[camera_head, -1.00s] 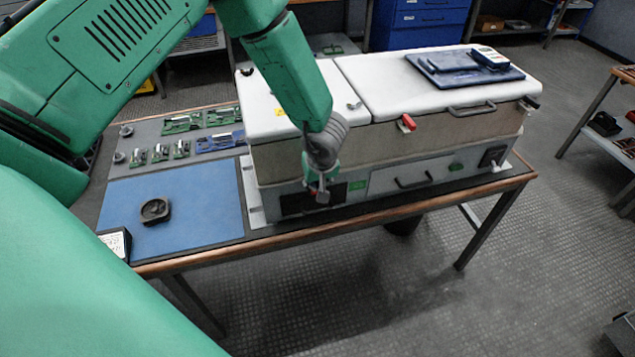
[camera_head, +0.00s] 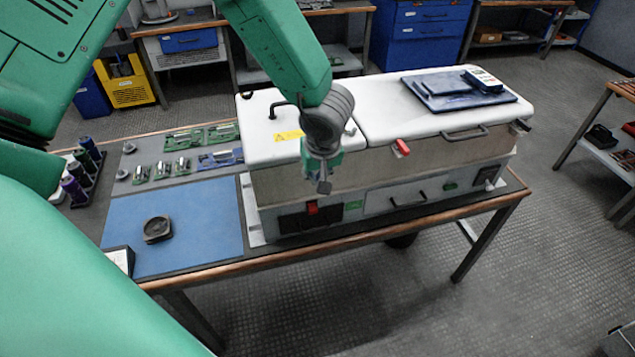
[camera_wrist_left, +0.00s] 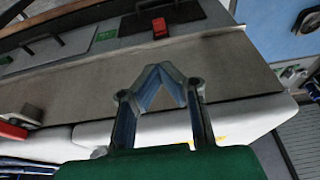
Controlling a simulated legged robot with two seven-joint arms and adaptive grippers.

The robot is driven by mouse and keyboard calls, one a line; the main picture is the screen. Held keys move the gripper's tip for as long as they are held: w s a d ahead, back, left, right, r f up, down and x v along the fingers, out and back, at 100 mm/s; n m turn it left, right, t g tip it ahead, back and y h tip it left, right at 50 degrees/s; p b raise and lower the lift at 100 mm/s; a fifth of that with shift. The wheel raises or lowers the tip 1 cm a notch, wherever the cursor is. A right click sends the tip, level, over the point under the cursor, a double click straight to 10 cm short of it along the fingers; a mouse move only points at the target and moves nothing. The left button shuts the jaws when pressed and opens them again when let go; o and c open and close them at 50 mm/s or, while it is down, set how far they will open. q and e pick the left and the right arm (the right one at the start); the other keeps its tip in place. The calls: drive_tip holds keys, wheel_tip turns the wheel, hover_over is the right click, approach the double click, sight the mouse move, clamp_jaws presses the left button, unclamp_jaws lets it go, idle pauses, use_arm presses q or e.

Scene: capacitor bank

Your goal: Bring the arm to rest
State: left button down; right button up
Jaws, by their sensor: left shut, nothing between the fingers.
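My left gripper (camera_head: 323,184) hangs pointing down in front of the white-lidded capacitor bank cabinet (camera_head: 300,160), near its left end. In the left wrist view, its two fingers (camera_wrist_left: 160,72) meet at the tips, with nothing between them. A red switch (camera_head: 312,208) on the dark panel of the cabinet's lower front shows just below the gripper. The red switch also shows in the left wrist view (camera_wrist_left: 159,27), beyond the fingertips and apart from them. My green left arm comes in from the upper left. My right gripper is not in view.
The blue mat (camera_head: 190,228) with a small dark round part (camera_head: 157,229) lies left of the cabinet. A tablet (camera_head: 458,90) lies on the lid. The floor in front is clear.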

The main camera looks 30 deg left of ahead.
use_arm(q)
drive_tip(key=shift+a, duration=0.1)
idle(0.5)
drive_tip(key=s+a+f+m+y+b, duration=0.1)
drive_tip(key=s+f+m+b, duration=0.15)
drive_tip(key=f, duration=0.35)
drive_tip(key=s+f+m+b, duration=0.1)
drive_tip(key=s+f+b, duration=0.3)
drive_tip(key=f, duration=0.2)
drive_tip(key=s+d+f+m+g+h+b, duration=0.1)
drive_tip(key=s+d+f+m+h+b, duration=0.2)
drive_tip(key=s+f, duration=1.5)
drive_tip(key=s+m+b, duration=0.3)
drive_tip(key=m+b, duration=0.1)
drive_tip(key=b, duration=0.3)
drive_tip(key=shift+g+h, duration=0.3)
drive_tip(key=shift+s+d+f, duration=0.1)
